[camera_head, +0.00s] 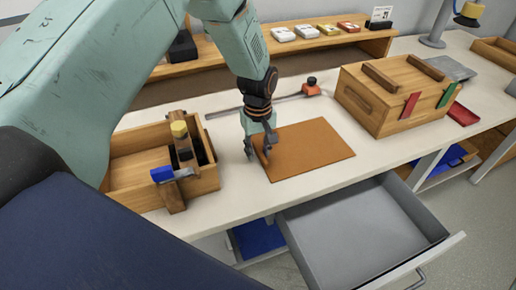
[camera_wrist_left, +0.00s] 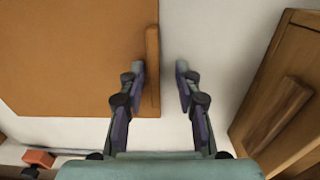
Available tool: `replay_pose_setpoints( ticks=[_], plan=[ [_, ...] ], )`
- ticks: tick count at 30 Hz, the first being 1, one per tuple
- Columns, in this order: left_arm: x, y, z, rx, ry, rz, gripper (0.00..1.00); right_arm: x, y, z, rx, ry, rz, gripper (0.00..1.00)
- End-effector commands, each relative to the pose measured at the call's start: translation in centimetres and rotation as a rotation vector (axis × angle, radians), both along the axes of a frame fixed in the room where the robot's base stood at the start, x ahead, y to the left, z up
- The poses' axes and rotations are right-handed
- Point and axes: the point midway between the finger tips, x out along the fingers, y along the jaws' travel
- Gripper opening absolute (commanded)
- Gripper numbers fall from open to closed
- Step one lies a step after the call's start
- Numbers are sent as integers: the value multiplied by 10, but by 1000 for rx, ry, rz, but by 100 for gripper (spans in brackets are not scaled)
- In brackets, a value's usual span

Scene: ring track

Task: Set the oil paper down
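The oil paper (camera_head: 308,151) is a flat orange-brown sheet lying on the white tabletop, behind the open drawer. In the left wrist view it (camera_wrist_left: 70,50) fills the upper left, with a narrow raised strip (camera_wrist_left: 152,70) along its edge. My left gripper (camera_head: 258,152) is low at the left edge of the sheet. In the wrist view its fingers (camera_wrist_left: 158,78) are apart, one on each side of the strip. The left finger is close to the strip, and a gap shows between the strip and the right finger. My right gripper is not in view.
A wooden toolbox (camera_head: 130,184) stands close left of the gripper, and a lidded wooden box (camera_head: 392,112) stands to the right. An orange-ended rod tool (camera_head: 311,88) lies behind the paper. The grey drawer (camera_head: 350,230) is open in front. A shelf (camera_head: 290,46) runs along the back.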

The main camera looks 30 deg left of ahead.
Motion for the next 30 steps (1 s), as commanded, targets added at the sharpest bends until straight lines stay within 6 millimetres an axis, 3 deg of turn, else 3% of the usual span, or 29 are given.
replay_pose_setpoints(
  ticks=[5,8,21,30],
  plan=[
    [0,0,4,0,-1,0,33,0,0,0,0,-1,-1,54],
    [1,0,16,-1,-4,0,33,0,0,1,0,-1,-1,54],
    [0,0,101,0,-3,0,33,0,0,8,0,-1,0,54],
    [-1,0,120,0,0,0,33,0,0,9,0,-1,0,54]
  ],
)
